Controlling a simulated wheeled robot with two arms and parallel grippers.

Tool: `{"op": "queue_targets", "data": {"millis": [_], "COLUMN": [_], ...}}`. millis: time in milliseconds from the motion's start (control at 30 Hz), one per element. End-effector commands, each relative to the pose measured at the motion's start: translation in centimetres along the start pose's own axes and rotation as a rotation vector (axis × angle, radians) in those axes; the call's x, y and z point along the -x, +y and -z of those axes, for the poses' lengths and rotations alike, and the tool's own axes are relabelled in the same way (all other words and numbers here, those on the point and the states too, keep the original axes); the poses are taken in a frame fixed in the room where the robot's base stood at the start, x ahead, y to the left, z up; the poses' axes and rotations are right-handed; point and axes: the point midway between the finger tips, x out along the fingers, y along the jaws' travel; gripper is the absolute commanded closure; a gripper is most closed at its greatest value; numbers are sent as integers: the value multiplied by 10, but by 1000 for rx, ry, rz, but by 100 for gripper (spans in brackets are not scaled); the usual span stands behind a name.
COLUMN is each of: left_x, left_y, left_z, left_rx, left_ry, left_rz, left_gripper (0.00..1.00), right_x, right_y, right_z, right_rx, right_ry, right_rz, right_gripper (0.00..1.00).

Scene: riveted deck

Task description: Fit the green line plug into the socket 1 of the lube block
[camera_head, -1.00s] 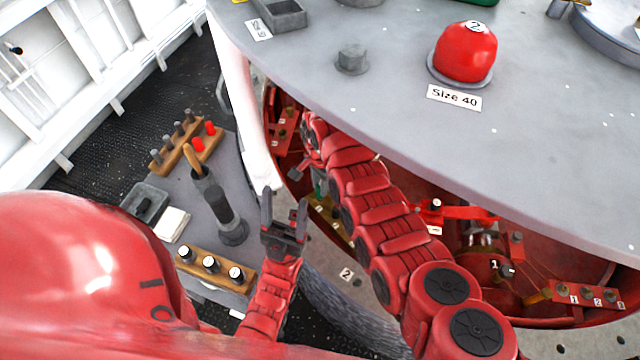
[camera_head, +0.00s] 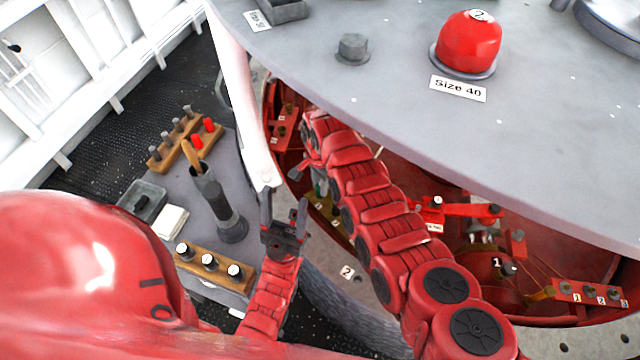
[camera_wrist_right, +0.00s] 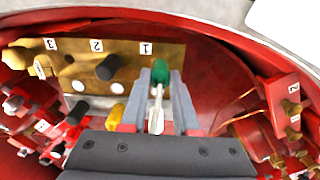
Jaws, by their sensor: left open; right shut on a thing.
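The lube block is a brass block (camera_wrist_right: 68,66) with labels 3, 2 and 1, seen upside down in the right wrist view. A black plug (camera_wrist_right: 108,67) stands at label 2. The green line plug (camera_wrist_right: 161,72) has a green end and a pale stem. My right gripper (camera_wrist_right: 159,88) is shut on it. The green end overlaps the block just beside label 1; the socket there is hidden, so I cannot tell whether the plug is in it. In the head view the block (camera_head: 338,226) is partly behind my right arm. My left gripper (camera_head: 284,212) is open and empty.
The block sits in a red recess under the grey deck top (camera_head: 570,130). A yellow fitting (camera_wrist_right: 116,116) is close to my right fingers, with a red bracket with brass fittings (camera_wrist_right: 285,113) to the right. A side table (camera_head: 190,200) holds wooden racks and a dark cup.

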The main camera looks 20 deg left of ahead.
Motion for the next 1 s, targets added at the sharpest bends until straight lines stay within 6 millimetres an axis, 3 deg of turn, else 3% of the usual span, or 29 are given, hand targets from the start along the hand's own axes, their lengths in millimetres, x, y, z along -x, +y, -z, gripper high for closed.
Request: {"op": "queue_targets", "data": {"millis": [600, 633, 800, 1000], "left_x": [7, 6, 6, 5], "left_y": [0, 0, 0, 0], "left_z": [-1, -1, -1, -1], "left_rx": [0, 0, 0, 0], "left_ry": [0, 0, 0, 0], "left_rz": [0, 0, 0, 0], "left_gripper": [37, 37, 37, 37], "right_x": [-6, -5, -4, -4], "right_y": [0, 0, 0, 0], "right_z": [0, 0, 0, 0], "right_rx": [0, 0, 0, 0], "right_ry": [0, 0, 0, 0], "right_rz": [1, 1, 0, 0], "right_gripper": [100, 66, 36, 36]}}
